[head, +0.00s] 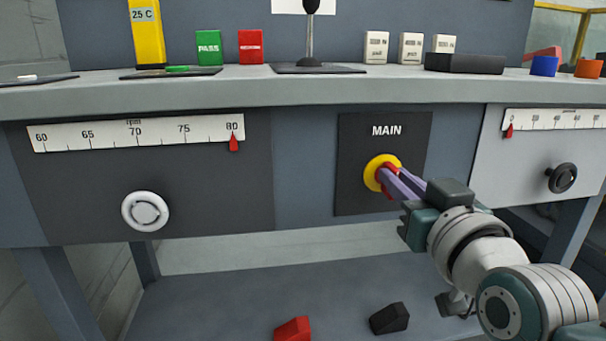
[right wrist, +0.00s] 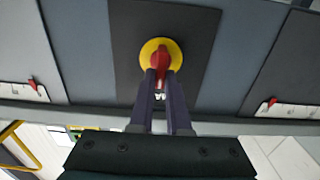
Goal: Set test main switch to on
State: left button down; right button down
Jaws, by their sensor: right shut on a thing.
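The main switch (head: 374,172) is a red handle on a round yellow plate, set in a dark panel (head: 355,197) labelled MAIN. My right gripper (head: 389,177) reaches it from the lower right, its purple fingers shut on the red handle. The right wrist view also shows the red handle (right wrist: 160,60) between the two fingertips (right wrist: 160,75), with the yellow plate (right wrist: 148,49) behind it. The fingers hide part of the handle, and I cannot tell its on or off setting. My left gripper is not in view.
Left of the switch is an rpm scale (head: 137,132) with a white knob (head: 145,211). At right is another scale (head: 555,119) with a black knob (head: 562,177). The bench top (head: 300,90) overhangs the panel. Red (head: 293,329) and black (head: 389,318) blocks lie below.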

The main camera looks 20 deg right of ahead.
jog(key=shift+m, duration=0.3)
jog(key=m+p, duration=0.3)
jog(key=m, duration=0.1)
jog(key=shift+d, duration=0.2)
jog(key=m, duration=0.9)
jog(key=f+m, duration=0.1)
jog(key=m, duration=0.3)
jog(key=shift+s+d+f+p, duration=0.1)
jog(key=shift+s+d+p, duration=0.05)
jog(key=shift+d+p, duration=0.25)
jog(key=shift+m, duration=0.3)
